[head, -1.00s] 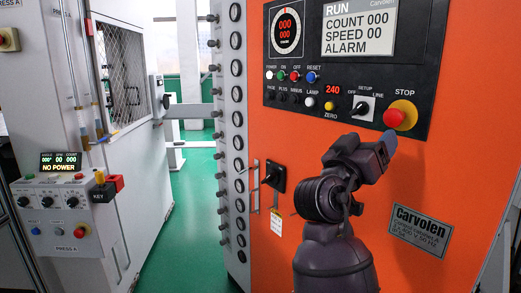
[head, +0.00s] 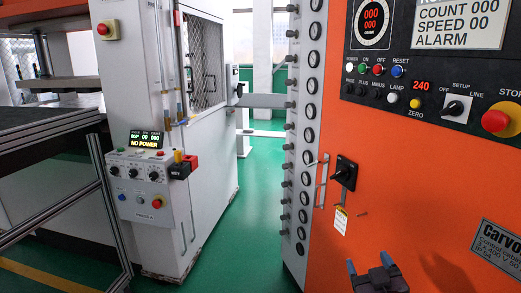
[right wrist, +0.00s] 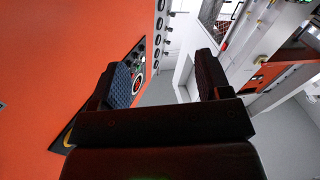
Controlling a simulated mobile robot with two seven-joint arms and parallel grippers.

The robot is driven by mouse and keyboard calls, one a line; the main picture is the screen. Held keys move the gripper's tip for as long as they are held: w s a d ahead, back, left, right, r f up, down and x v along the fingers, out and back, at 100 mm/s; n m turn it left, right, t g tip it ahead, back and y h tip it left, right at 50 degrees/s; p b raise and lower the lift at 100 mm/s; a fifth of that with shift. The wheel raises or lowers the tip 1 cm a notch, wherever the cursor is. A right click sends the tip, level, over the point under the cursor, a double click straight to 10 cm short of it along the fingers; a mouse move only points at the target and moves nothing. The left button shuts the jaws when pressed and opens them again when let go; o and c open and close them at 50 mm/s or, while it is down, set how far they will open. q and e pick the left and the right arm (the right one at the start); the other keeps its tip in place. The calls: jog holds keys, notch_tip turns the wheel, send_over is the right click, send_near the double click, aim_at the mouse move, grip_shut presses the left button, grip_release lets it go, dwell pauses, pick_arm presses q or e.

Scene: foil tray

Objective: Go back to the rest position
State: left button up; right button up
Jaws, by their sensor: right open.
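My right gripper (head: 369,265) shows at the bottom edge of the head view, in front of the lower part of the orange cabinet (head: 400,185). Its two fingers stand apart with nothing between them. In the right wrist view the gripper (right wrist: 163,78) is also open and empty, its dark ridged finger pads spread wide. The orange cabinet fills the left of that view. My right arm is mostly cut off by the bottom edge of the head view. My left gripper is in neither view.
The cabinet carries a black control panel (head: 385,98) with a red stop button (head: 495,121) and a black rotary handle (head: 343,173). A white press (head: 165,60) with a control box (head: 140,175) stands left. Green floor (head: 262,200) is open between them.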

jog(key=s+d+f+m+g, duration=0.1)
jog(key=s+d+f+g, duration=0.1)
jog(key=s+f, duration=1)
jog(key=s+d+f+m+g, duration=0.1)
jog(key=s+f+g, duration=0.4)
jog(key=s+f, duration=0.8)
jog(key=shift+s+d, duration=0.35)
jog(key=shift+s, duration=0.05)
dwell(0.8)
